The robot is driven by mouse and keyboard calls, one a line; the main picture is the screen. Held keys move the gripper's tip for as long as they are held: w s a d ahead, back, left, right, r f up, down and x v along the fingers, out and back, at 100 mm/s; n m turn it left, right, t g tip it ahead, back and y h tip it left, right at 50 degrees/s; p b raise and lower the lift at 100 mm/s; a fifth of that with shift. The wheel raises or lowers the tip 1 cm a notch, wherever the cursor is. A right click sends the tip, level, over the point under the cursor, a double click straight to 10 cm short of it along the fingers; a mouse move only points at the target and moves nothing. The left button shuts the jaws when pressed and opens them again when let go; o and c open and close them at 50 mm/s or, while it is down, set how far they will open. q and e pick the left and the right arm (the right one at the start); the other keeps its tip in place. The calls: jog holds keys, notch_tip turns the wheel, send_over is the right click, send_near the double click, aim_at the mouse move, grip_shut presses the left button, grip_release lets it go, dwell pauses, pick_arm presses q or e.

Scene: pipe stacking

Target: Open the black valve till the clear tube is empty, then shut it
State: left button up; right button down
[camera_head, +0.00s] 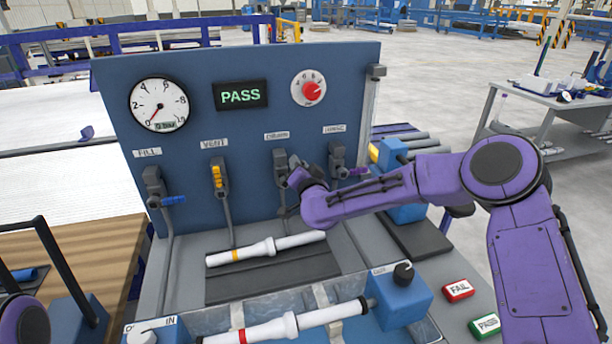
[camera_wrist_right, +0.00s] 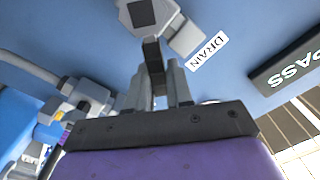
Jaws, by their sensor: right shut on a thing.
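The black valve, labelled DRAIN, is third from the left on the blue panel (camera_head: 255,175). Its grey body shows in the head view (camera_head: 281,163), and its black handle shows in the wrist view (camera_wrist_right: 152,56). My right gripper (camera_head: 297,170) is shut on this handle, which lies between its grey fingers (camera_wrist_right: 158,88); the arm partly hides it in the head view. A grey fitting (camera_head: 376,71) sits at the panel's right edge, with a pale upright strip below it. I cannot tell whether that is the clear tube or any level in it. My left gripper is out of view.
The panel also has a blue-handled FILL valve (camera_head: 173,200), a yellow-handled VENT valve (camera_head: 218,178) and a purple-handled valve (camera_head: 352,172). The gauge (camera_head: 158,105) reads near zero; the display (camera_head: 240,95) says PASS. White pipes (camera_head: 265,249) lie in front.

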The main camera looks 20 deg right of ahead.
jog(key=shift+s+d+f+m+b, duration=0.1)
jog(key=shift+d+f+m+b, duration=0.25)
jog(key=shift+f+m+b, duration=0.9)
jog(key=shift+w+d+f+m+b, duration=0.1)
jog(key=shift+d+f+m+b, duration=0.25)
jog(key=shift+m+b, duration=1.85)
jog(key=shift+s+d+f+m+b, duration=0.1)
jog(key=shift+d+f+m+b, duration=0.45)
jog(key=shift+m+b, duration=1.15)
jog(key=shift+a+f, duration=0.15)
jog(key=shift+a, duration=0.05)
jog(key=c, duration=1.3)
grip_release()
jog(key=shift+o, duration=1)
jog(key=shift+a, duration=0.1)
jog(key=shift+w+f, duration=0.15)
jog(key=shift+w, duration=0.05)
jog(key=s+a, duration=0.1)
jog(key=s, duration=0.9)
jog(key=shift+s, duration=0.25)
